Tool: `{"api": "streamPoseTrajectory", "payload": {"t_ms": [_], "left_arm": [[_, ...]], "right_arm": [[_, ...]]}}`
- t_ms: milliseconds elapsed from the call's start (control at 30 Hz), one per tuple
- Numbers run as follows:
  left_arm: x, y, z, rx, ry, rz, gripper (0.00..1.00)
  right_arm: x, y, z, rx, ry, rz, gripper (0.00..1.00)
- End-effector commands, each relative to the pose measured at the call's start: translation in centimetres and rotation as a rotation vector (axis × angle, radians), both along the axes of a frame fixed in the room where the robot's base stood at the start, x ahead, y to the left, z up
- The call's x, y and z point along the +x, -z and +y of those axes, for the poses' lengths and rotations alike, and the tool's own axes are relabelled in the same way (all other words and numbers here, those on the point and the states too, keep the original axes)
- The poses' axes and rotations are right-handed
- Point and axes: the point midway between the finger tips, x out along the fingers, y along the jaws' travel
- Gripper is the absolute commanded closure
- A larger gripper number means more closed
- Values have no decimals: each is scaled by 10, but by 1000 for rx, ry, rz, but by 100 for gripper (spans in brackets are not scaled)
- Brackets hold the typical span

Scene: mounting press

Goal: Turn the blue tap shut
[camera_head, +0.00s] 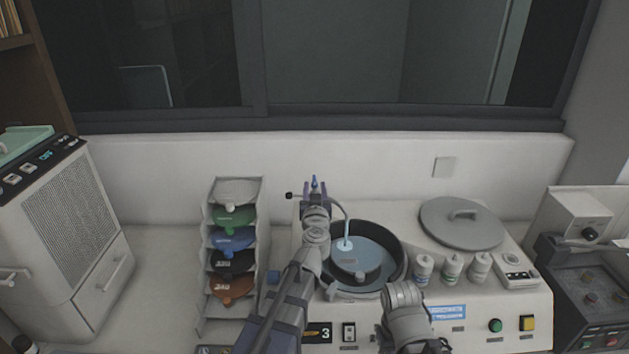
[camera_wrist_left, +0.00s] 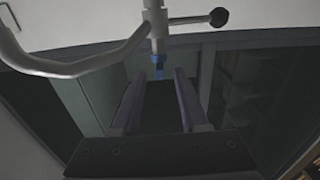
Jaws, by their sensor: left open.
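The blue tap (camera_head: 315,182) is a small blue piece on a grey post behind the round basin. In the left wrist view the blue tap (camera_wrist_left: 158,67) shows between the two finger ends, with a gap on each side. My left gripper (camera_head: 315,189) is open around it, and in the wrist view its fingers (camera_wrist_left: 158,82) stand apart. The post carries a curved grey spout (camera_wrist_left: 75,66) and a side lever with a black knob (camera_wrist_left: 219,17). My left arm hides the post's lower part in the head view. My right gripper is not visible; only part of my right arm shows.
A rack of coloured trays (camera_head: 208,270) stands left of my left arm. A window (camera_head: 330,60) is behind.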

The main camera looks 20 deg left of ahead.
Motion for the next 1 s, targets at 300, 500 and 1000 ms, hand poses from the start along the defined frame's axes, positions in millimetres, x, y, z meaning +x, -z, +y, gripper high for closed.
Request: {"api": "streamPoseTrajectory", "payload": {"t_ms": [300, 500, 1000], "left_arm": [[44, 0, 13, 0, -1, 0, 56], [45, 0, 13, 0, 0, 0, 56], [45, 0, 13, 0, 0, 0, 100]], "right_arm": [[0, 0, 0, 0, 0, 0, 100], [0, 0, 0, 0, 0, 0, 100], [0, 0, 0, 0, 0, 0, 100]]}}
